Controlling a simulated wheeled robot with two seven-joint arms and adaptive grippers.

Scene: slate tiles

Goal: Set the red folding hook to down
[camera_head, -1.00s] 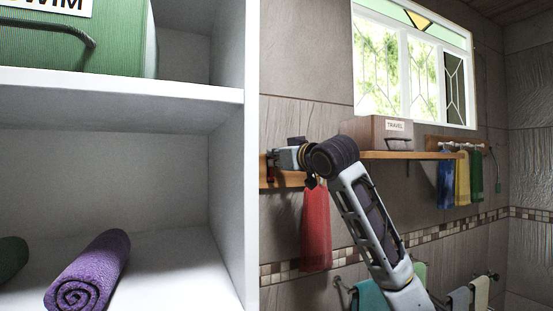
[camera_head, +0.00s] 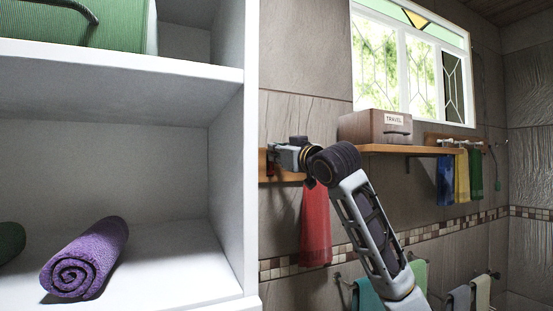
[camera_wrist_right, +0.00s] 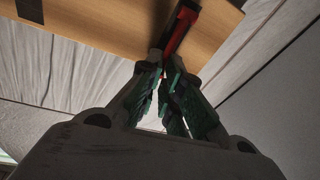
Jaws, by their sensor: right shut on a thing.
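The red folding hook (camera_wrist_right: 181,30) shows in the right wrist view, on a wooden board (camera_wrist_right: 120,28). Its near end meets the tips of my right gripper (camera_wrist_right: 167,68), whose green-padded fingers are closed together on it. Which way the hook points is hard to judge from this close view. In the head view my right gripper (camera_head: 275,156) is at the left end of the wall rail, beside the white cabinet's edge. The gripper mostly covers the hook there. My left gripper is not in view.
A white shelf cabinet (camera_head: 229,75) fills the left, with a rolled purple towel (camera_head: 85,258) inside. A red towel (camera_head: 315,228) hangs just below my right wrist. A wooden wall shelf (camera_head: 400,150) holds a box labelled TRAVEL (camera_head: 375,127). More towels hang farther right.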

